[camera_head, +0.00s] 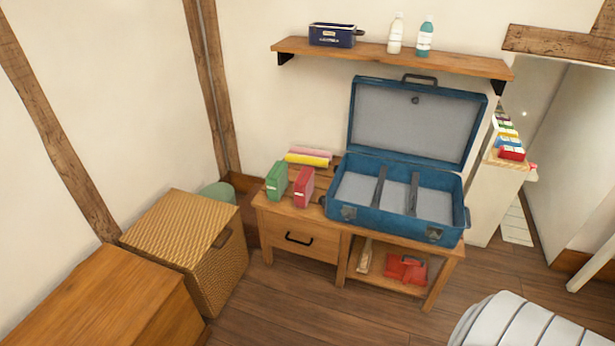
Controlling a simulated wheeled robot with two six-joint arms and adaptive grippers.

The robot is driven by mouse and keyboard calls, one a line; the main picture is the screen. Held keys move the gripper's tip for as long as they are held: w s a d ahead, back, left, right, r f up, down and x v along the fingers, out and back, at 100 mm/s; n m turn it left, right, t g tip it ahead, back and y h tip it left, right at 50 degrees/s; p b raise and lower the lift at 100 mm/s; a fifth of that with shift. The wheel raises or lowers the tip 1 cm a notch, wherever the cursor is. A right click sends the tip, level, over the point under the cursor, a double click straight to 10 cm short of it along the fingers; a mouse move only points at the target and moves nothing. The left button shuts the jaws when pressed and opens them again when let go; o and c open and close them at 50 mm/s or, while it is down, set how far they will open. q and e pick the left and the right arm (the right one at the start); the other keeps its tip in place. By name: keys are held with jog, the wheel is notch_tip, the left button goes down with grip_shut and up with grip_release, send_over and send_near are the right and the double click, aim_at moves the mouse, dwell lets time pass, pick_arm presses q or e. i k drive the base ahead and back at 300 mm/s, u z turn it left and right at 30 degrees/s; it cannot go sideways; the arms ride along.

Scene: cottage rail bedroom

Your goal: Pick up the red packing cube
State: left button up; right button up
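The red packing cube (304,188) stands upright on the wooden bench (328,219), near its front edge and just left of the open suitcase. A green packing cube (277,182) stands close to its left. A yellow item (307,161) and a pink item lie behind them against the wall. The blue suitcase (397,218) is open on the bench, its lid raised and its grey-lined base divided by two dark straps. It looks empty. Neither of my grippers shows in the head view.
A wall shelf (378,53) above holds a dark blue case (333,35) and two bottles. A wicker basket (192,238) stands left of the bench. A red item (406,268) lies on the bench's lower shelf. Striped bedding (515,325) is at bottom right; floor before the bench is clear.

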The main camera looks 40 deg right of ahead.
aim_at(304, 184)
jog(key=z, duration=0.45)
jog(key=i, duration=0.9)
jog(key=z, duration=1.45)
jog(key=i, duration=0.55)
jog(key=z, duration=0.65)
